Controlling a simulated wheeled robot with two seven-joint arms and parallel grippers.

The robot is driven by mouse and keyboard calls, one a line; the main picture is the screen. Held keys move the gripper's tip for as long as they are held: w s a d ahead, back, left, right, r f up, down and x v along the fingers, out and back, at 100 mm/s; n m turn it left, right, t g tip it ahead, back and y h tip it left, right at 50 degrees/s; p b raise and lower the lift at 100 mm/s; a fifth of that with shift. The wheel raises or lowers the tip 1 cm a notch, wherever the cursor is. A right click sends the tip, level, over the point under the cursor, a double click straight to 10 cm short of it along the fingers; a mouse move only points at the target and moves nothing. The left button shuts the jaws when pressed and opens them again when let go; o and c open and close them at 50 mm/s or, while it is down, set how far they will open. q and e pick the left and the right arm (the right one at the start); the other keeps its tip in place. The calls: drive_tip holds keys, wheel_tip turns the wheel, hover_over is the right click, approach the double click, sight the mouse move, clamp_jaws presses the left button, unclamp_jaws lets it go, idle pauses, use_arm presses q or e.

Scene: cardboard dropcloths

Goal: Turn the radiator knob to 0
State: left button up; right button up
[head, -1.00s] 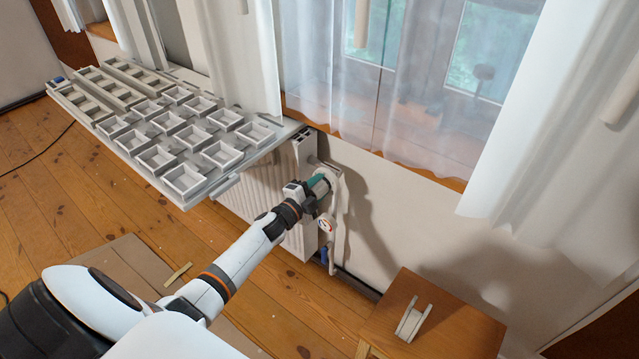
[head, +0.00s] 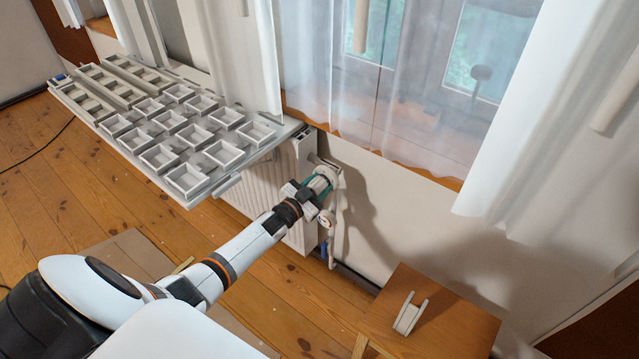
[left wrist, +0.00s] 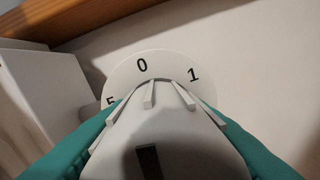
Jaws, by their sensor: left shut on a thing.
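The radiator knob (left wrist: 165,125) is pale grey and ribbed, and fills the lower middle of the left wrist view. Behind it, a white dial plate (left wrist: 130,72) shows a 0 at the top, a 1 to its right and a partly covered 5 at left. A dark mark on the knob's face lies roughly below the 0. My left gripper (head: 319,187) is shut on the knob, with teal fingers on both sides of it. In the head view the knob is mostly hidden by the gripper. My right gripper is not in view.
The white radiator (head: 262,208) stands under the sill, with a gauge (head: 326,220) and pipe below the valve. A rack of small trays (head: 150,130) juts out at left. A wooden stool (head: 440,325) with a white bracket (head: 409,315) stands at right.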

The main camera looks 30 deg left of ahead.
use_arm(q)
drive_tip(key=shift+f+n, duration=0.1)
drive_tip(key=shift+n, duration=0.6)
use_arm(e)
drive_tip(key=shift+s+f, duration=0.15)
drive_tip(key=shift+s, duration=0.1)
use_arm(q)
drive_tip(key=o, duration=1)
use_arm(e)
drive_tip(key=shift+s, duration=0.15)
use_arm(q)
drive_tip(key=shift+s, duration=0.1)
